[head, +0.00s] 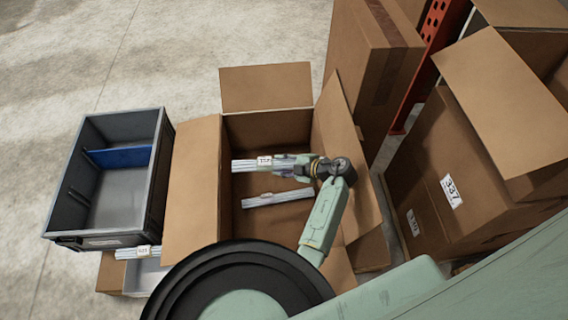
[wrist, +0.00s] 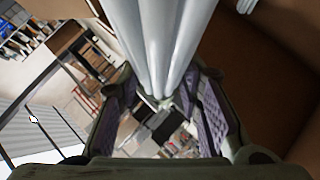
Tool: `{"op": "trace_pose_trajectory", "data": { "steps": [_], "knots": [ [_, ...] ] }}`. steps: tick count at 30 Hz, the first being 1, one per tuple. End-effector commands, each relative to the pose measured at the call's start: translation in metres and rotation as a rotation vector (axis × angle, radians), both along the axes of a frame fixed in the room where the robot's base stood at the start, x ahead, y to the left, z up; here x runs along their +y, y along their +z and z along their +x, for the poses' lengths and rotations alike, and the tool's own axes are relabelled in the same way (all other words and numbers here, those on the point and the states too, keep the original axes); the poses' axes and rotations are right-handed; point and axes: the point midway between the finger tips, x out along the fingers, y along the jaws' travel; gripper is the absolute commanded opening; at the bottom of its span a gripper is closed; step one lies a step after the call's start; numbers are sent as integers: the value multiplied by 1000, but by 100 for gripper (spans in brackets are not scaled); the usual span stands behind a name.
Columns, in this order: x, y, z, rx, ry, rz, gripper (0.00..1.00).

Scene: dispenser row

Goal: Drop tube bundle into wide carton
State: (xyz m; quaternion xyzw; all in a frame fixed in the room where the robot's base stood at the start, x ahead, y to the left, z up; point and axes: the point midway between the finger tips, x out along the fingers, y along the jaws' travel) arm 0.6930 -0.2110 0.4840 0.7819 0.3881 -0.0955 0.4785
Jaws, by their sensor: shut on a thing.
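My gripper (head: 302,167) is shut on a tube bundle (head: 243,165), a set of pale grey tubes with a white label. It holds the bundle roughly level over the open wide carton (head: 208,190), whose brown flaps are spread outward. In the wrist view the bundle (wrist: 158,40) runs between the two purple-padded fingers (wrist: 165,110). A second tube bundle (head: 277,198) lies inside the carton, below the held one. How high the held bundle is above the carton floor cannot be told.
A grey crate (head: 160,140) with a blue divider (head: 122,157) stands left of the carton. Another bundle (head: 138,252) lies at a smaller box in front of it. A tall closed carton (head: 362,60) stands behind; large labelled cartons (head: 470,150) stand right. Floor is clear at back left.

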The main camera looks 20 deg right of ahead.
Motion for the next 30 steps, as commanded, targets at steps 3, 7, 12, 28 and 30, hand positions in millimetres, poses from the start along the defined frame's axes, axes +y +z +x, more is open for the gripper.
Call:
{"op": "trace_pose_trajectory", "data": {
  "steps": [3,7,12,28,30],
  "knots": [
    [0,-19,0,-1,-1,-1,1],
    [-1,-33,0,-1,-1,-2,1],
    [0,-46,0,-1,-1,0,1],
    [0,-47,0,-1,-1,0,42],
    [0,-47,0,-1,-1,0,47]
  ]
}}
